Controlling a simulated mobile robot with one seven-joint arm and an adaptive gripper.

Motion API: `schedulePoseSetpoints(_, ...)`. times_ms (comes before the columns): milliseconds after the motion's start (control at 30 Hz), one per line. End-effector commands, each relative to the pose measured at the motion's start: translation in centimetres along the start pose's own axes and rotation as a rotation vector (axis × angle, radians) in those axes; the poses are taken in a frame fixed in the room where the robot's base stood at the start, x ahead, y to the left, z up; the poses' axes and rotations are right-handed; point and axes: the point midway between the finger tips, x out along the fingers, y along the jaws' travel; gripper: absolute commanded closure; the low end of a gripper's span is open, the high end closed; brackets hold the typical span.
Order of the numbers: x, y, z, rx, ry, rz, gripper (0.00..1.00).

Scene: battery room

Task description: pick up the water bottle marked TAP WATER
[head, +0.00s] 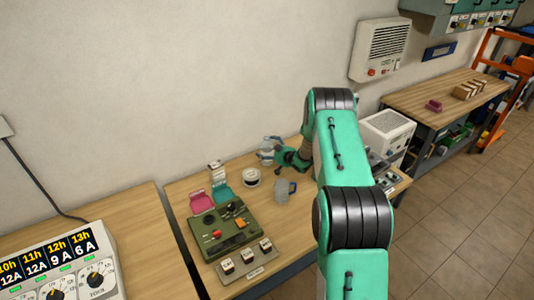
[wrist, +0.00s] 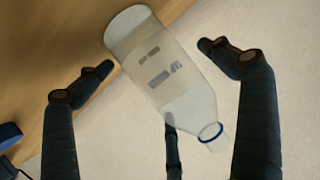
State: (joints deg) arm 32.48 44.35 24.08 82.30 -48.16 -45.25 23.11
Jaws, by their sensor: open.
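A clear bottle with a pale label and a blue ring at its neck (wrist: 165,75) fills the middle of the wrist view. The print on its label is too blurred to read. In the head view it shows as a small pale shape (head: 267,146) near the wall at the back of the wooden table. My gripper (wrist: 158,72) is open, with dark fingers to the left, to the right and below the bottle in the wrist view. I cannot tell whether any finger touches it. In the head view my gripper (head: 279,156) is right beside the bottle.
On the table (head: 183,236) stand a grey-blue jug (head: 285,190), a round white container (head: 251,177), a pink holder (head: 201,202), a teal holder (head: 223,192) and a green device (head: 231,237). A tray with small dark-and-white items (head: 247,259) lies in front. The wall is close behind.

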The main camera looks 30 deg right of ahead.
Motion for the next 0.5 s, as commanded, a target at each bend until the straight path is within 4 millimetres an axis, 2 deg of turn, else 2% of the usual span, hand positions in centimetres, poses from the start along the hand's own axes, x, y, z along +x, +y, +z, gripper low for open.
schedulePoseSetpoints(133,-0.01,0.0,0.0,0.0,0.0,0.0,0.08)
schedulePoseSetpoints(400,-0.01,0.0,0.01,0.0,0.0,0.0,0.62)
schedulePoseSetpoints(433,-0.01,-0.01,0.02,0.0,0.0,0.0,0.67)
schedulePoseSetpoints(500,0.0,0.02,-0.1,0.0,0.001,0.0,0.67)
